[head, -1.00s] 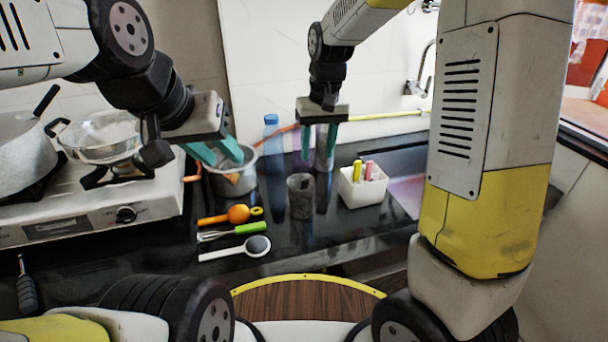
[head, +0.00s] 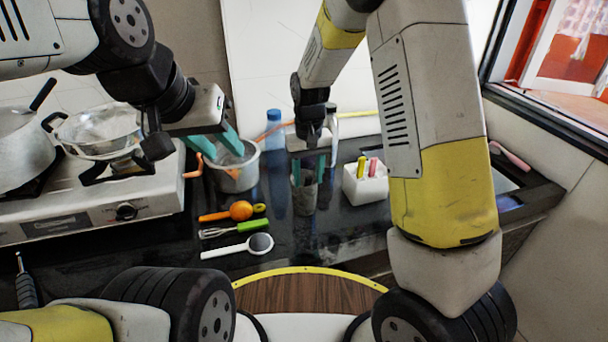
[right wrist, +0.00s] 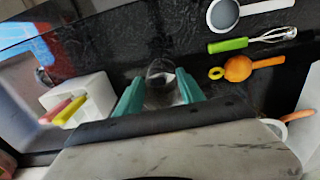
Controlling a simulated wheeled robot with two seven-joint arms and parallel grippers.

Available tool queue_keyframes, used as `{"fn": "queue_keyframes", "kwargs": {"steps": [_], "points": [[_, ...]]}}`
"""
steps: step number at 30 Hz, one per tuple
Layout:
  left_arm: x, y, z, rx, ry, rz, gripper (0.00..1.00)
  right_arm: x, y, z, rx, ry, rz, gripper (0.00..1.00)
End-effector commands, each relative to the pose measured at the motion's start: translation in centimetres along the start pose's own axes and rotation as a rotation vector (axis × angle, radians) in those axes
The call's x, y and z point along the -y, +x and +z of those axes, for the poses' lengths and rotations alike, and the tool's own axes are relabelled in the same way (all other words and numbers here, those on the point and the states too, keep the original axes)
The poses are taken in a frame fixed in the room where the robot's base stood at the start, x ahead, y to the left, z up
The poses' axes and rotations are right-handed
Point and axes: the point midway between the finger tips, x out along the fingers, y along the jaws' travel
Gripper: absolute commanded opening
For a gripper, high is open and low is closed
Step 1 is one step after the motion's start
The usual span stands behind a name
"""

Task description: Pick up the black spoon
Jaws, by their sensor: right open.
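No spoon that is plainly all black stands out. The nearest match is a white-handled utensil with a dark grey round head (head: 240,246), lying on the black counter; it also shows at the top of the right wrist view (right wrist: 224,14). My right gripper (head: 308,172) is open, pointing down at a dark grey cup (head: 304,199). In the right wrist view the teal fingers (right wrist: 160,92) stand apart on either side of the cup (right wrist: 158,70). What the cup holds is unclear. My left gripper (head: 214,150) is open over a metal pot (head: 237,174).
A whisk with a green handle (head: 248,227) and an orange tool (head: 240,210) lie beside the white-handled utensil. A white holder (head: 365,190) with coloured handles stands right of the cup. A blue bottle (head: 274,150) stands behind. A stove (head: 90,205) is at the left.

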Motion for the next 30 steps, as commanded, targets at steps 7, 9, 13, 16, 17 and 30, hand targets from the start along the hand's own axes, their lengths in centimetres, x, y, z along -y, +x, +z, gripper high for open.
{"fn": "queue_keyframes", "kwargs": {"steps": [7,9,13,16,17,30], "points": [[0.00,0.00,0.00,0.000,0.000,0.000,0.36,-0.02,-0.02,-0.01,-0.001,0.001,0.000,0.32],[0.00,0.00,0.00,0.000,0.000,0.000,0.36,0.00,-0.01,-0.05,0.000,0.001,0.000,0.18],[0.00,0.00,0.00,0.000,0.000,0.000,0.36,0.04,0.00,-0.12,0.000,0.000,0.001,0.00],[0.00,0.00,0.00,0.000,0.000,0.000,0.36,0.05,0.01,-0.14,0.000,0.000,0.001,0.00],[0.00,0.00,0.00,0.000,0.000,0.000,0.36,0.05,0.01,-0.14,0.000,0.000,0.001,0.00],[0.00,0.00,0.00,0.000,0.000,0.000,0.36,0.06,0.04,-0.11,0.001,0.000,0.000,0.00]]}}
